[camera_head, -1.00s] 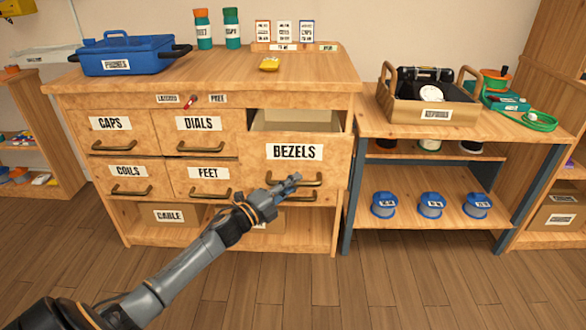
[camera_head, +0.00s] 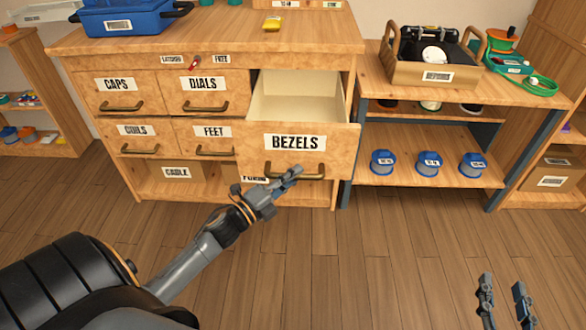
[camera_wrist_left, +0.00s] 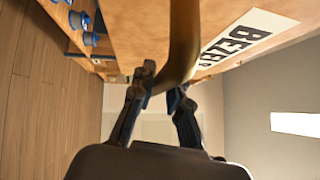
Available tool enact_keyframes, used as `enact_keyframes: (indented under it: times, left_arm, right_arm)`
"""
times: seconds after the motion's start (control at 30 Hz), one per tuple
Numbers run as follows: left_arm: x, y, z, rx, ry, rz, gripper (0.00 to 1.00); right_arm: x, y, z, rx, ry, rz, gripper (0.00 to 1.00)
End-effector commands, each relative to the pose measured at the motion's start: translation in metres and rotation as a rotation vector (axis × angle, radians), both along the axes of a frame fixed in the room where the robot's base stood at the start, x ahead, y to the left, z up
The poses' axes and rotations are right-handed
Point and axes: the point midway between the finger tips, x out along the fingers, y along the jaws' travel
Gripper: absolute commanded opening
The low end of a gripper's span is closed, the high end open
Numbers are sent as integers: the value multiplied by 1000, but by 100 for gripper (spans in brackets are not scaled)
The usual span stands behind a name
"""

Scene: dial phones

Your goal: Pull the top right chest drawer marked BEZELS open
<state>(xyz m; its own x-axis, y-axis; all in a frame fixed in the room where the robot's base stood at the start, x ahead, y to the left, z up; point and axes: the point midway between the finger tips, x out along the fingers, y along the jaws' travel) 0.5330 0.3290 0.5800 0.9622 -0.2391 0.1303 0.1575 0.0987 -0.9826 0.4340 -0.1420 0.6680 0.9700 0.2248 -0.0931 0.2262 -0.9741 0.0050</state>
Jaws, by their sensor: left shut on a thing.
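The BEZELS drawer (camera_head: 340,140) at the top right of the wooden chest stands well out from the chest front, and its pale inside (camera_head: 300,96) shows empty where visible. My left gripper (camera_head: 294,174) is shut on the drawer's brass handle (camera_head: 312,173). In the left wrist view the handle (camera_wrist_left: 184,45) runs between the two fingers (camera_wrist_left: 160,88), with the BEZELS label (camera_wrist_left: 240,40) beside it. My right gripper (camera_head: 505,292) is at the bottom right over the floor, its two fingers apart with nothing between them.
The CAPS (camera_head: 118,92), DIALS (camera_head: 205,90), COILS (camera_head: 140,138) and FEET (camera_head: 210,140) drawers are shut. A blue bin (camera_head: 125,18) stands on the chest top. A shelf bench with blue spools (camera_head: 428,164) stands to the right. The floor in front is clear.

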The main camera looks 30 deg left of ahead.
Motion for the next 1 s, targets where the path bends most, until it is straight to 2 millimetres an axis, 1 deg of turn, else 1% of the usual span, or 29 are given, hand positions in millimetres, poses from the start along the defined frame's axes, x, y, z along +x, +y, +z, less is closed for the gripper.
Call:
enact_keyframes:
  times: [0.37,0.4,0.5,0.83,0.93,1.0]
  left_arm:
    - [-1,-1,-1,0,1,-1,0]
    - [-1,-1,-1,0,1,-1,22]
    - [-1,-1,-1,0,1,-1,39]
    - [-3,0,-1,0,1,-1,39]
    - [-13,2,-3,-1,2,0,39]
    - [-24,5,-5,-1,4,0,39]
  right_arm:
    - [0,-1,-2,-3,11,-1,40]
    - [0,-1,-2,-3,11,-1,40]
    - [0,-1,-2,-2,10,-1,40]
    - [0,0,-2,-2,10,0,40]
    - [0,0,-2,-2,10,0,40]
    - [0,0,-2,-2,10,0,40]
